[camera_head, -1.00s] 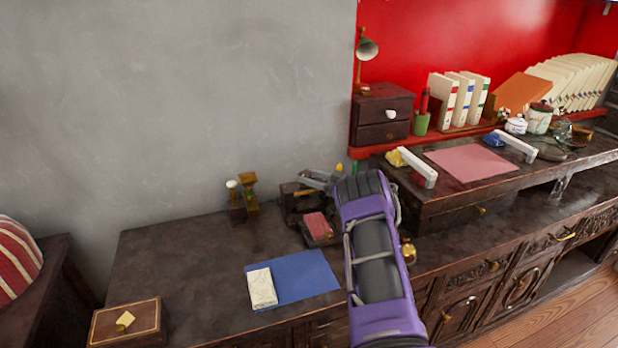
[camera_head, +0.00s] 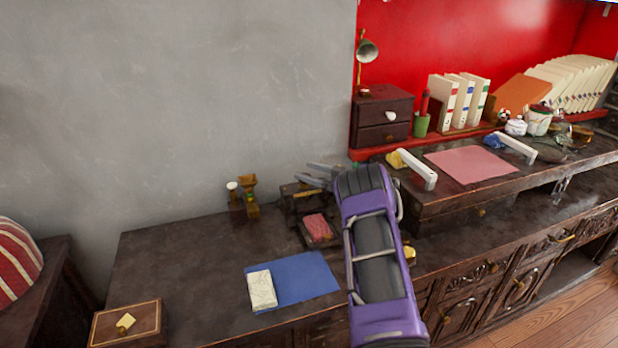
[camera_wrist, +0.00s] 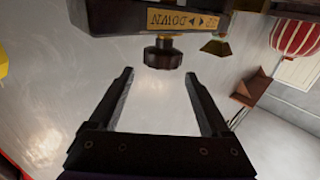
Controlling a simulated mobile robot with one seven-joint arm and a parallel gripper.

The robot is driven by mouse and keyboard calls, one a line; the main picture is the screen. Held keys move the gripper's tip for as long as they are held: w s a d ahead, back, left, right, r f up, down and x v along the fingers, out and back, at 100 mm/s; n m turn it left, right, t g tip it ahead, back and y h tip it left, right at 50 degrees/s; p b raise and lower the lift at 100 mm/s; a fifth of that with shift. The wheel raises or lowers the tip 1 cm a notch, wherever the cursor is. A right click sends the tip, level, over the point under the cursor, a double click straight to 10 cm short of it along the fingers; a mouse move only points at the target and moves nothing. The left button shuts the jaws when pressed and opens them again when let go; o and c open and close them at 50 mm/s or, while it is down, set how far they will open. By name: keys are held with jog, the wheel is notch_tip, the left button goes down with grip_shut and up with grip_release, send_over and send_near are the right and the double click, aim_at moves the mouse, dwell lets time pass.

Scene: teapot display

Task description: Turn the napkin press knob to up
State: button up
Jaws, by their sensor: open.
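The napkin press (camera_head: 298,198) is a dark block on the left cabinet top, partly hidden by my gripper and arm in the head view. In the wrist view, the dark body of the press (camera_wrist: 105,18) spans the top, with a brass plate (camera_wrist: 182,20) reading DOWN, upside down, with small arrows. A dark round knob (camera_wrist: 163,56) sticks out below the plate. My gripper (camera_wrist: 160,73) is open and empty, with the knob centred just beyond its fingertips; I see no contact. In the head view my gripper (camera_head: 319,173) is over the press.
A tray with red cloth (camera_head: 318,228) stands in front of the press. A small brass-and-dark stand (camera_head: 249,195) is to its left. A blue mat (camera_head: 305,278) bears a pale packet (camera_head: 262,290). A wooden box (camera_head: 127,323) is front left. The raised desk (camera_head: 440,205) stands right.

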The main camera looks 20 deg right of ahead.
notch_tip(320, 180, up, 8)
jog(key=shift+f+p, duration=0.1)
jog(key=shift+p, duration=0.35)
jog(key=shift+w+a+f, duration=0.1)
jog(key=shift+w+a, duration=0.1)
jog(key=shift+a, duration=0.2)
jog(key=w+a+f+m+t+h, duration=0.2)
jog(key=a+f+m+t+h, duration=0.3)
jog(key=a+m+h, duration=0.25)
jog(key=s+d+f+m+g+h, duration=0.1)
jog(key=s+f+m+h, duration=0.15)
jog(key=s+h, duration=0.4)
jog(key=s+f+m+g+h, duration=0.2)
jog(key=s+m+h, duration=0.1)
jog(key=s+h, duration=0.35)
jog(key=shift+y, duration=0.35)
jog(key=b+x, duration=0.1)
jog(key=x, duration=1.5)
jog(key=shift+w+d+r, duration=0.1)
jog(key=shift+w+r, duration=0.1)
